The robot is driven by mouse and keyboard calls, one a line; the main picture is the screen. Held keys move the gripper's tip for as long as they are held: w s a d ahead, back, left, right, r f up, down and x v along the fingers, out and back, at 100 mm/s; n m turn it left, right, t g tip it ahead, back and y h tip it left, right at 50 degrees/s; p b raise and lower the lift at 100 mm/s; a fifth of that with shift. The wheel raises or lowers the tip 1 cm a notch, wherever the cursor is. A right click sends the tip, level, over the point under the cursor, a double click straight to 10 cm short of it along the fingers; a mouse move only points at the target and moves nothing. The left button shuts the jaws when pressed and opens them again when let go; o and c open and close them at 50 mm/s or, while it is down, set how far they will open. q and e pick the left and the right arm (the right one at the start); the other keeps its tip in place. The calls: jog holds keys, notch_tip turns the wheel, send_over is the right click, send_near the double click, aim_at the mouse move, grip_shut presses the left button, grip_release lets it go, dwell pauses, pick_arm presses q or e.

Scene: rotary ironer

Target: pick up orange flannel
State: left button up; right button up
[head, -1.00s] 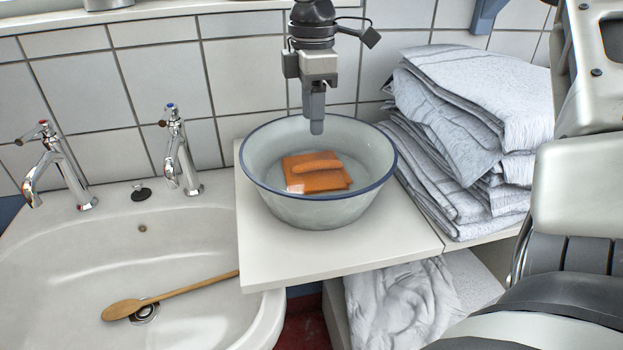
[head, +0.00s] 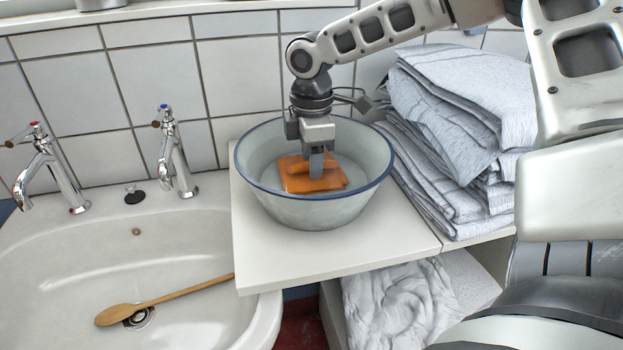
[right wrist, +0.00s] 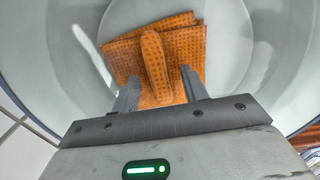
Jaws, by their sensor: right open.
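The orange flannel (head: 300,178) lies folded on the bottom of a pale enamel bowl with a blue rim (head: 262,190). My right gripper (head: 316,172) points down inside the bowl, right over the flannel. In the right wrist view the gripper (right wrist: 158,85) is open, its two dark fingers apart on either side of a raised fold of the flannel (right wrist: 155,60). I cannot tell whether the fingertips touch the cloth. Part of the flannel is hidden behind the gripper in the head view. My left gripper is not in view.
The bowl stands on a white board (head: 270,250). A stack of grey-white towels (head: 460,120) stands close on its right. At left is a sink (head: 70,270) with two taps and a wooden spoon (head: 165,298). The tiled wall (head: 240,75) is close behind.

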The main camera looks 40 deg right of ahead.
grip_shut()
jog(key=shift+r, duration=0.15)
